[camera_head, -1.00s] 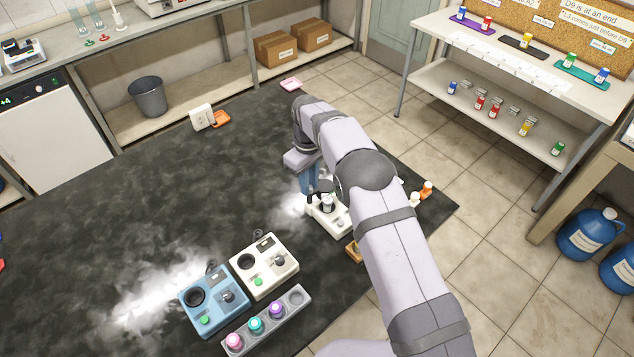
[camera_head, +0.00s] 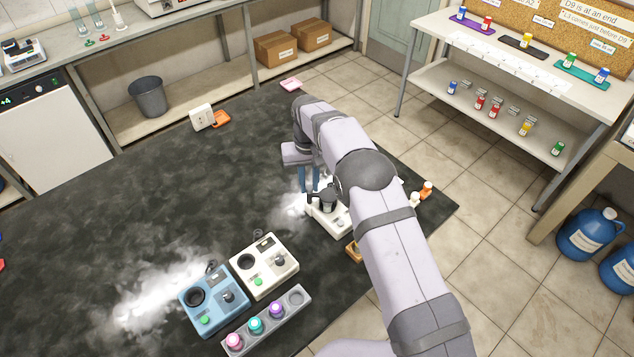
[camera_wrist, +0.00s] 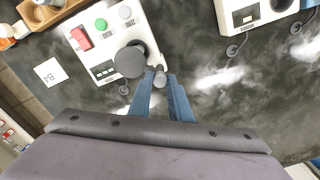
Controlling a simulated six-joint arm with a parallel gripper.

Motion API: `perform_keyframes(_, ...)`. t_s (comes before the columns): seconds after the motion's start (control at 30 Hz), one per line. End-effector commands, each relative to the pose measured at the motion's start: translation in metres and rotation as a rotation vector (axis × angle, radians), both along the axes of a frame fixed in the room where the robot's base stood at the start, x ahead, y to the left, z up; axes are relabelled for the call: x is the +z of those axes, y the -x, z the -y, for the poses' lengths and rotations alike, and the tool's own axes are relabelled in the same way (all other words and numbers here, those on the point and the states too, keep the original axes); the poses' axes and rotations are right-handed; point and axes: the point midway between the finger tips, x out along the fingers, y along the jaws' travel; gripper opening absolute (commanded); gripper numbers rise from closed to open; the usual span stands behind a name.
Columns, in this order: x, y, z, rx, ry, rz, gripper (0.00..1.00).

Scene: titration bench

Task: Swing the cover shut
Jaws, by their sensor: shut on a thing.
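A white device (camera_head: 336,221) stands on the dark bench near its right edge. In the wrist view its white body (camera_wrist: 92,45) carries a red switch, green and grey buttons and a small panel. Its dark grey round cover (camera_wrist: 130,61) lies over part of a round pale-rimmed opening (camera_wrist: 147,45); the head view also shows the cover (camera_head: 328,196). I cannot tell whether it lies flat. My gripper (camera_wrist: 160,80) has its blue fingers on a small grey handle (camera_wrist: 159,76) at the cover's edge; it also shows in the head view (camera_head: 309,188).
A white device (camera_head: 264,266) and a blue device (camera_head: 213,299) stand nearby on the left, with a grey vial rack (camera_head: 266,321) in front. Small bottles (camera_head: 426,189) stand right of my arm. White vapour drifts over the bench. The bench's left middle is clear.

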Motion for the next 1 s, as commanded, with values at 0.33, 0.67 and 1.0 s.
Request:
perform_keyframes(0.33, -0.0001, 0.0001, 0.0001, -0.119, 0.0, 0.0, 0.05)
perform_keyframes(0.67, -0.0001, 0.0001, 0.0, -0.228, 0.0, 0.0, 0.05)
perform_keyframes(1.0, -0.0001, 0.0001, 0.0, -0.226, 0.0, 0.0, 0.59)
